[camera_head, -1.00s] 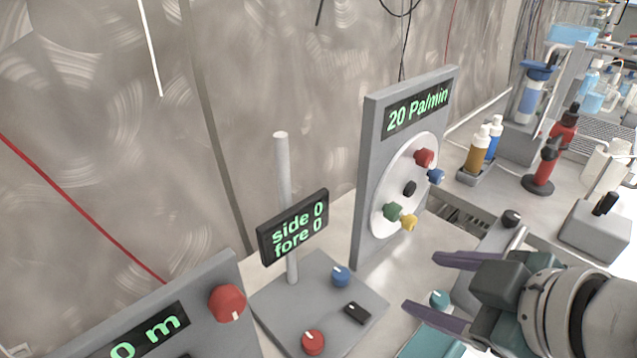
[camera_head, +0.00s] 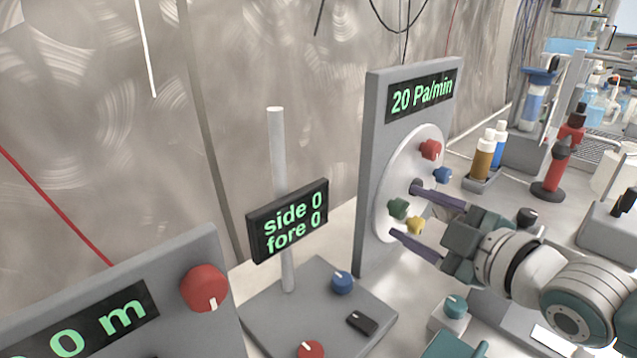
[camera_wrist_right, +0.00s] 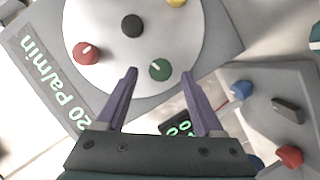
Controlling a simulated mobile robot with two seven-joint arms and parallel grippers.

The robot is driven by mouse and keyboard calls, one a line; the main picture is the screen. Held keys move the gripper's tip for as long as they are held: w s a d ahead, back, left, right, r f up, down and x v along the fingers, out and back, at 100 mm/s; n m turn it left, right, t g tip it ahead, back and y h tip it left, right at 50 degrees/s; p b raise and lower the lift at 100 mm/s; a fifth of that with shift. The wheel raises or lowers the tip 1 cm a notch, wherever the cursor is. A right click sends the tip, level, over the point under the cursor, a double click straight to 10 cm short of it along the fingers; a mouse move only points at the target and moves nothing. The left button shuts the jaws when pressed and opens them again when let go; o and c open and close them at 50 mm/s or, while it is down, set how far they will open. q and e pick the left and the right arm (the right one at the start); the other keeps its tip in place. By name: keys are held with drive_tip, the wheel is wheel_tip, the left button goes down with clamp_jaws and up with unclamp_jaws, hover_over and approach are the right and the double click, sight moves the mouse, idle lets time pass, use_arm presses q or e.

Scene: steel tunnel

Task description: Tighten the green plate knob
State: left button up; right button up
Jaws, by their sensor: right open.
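The green plate knob (camera_head: 398,208) sits low on the round white plate (camera_head: 402,165) of the upright grey panel reading 20 Pa/min. My right gripper (camera_head: 404,211) is open and empty in front of the plate. In the head view its fingertips reach the plate area, one above and one below the green and yellow knobs. In the right wrist view, the green knob (camera_wrist_right: 160,69) appears between the two fingertips (camera_wrist_right: 160,74), with a light mark on its face. I cannot tell whether a finger touches the plate or a knob. My left gripper is not in view.
Near the green knob are a yellow knob (camera_head: 415,226), a blue knob (camera_head: 443,175), a red knob (camera_head: 430,149) and a black centre knob (camera_wrist_right: 132,26). A side/fore display (camera_head: 288,220) stands left. Bottles (camera_head: 484,157) stand right of the panel.

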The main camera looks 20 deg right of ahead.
drive_tip(key=shift+x, duration=1)
clamp_jaws()
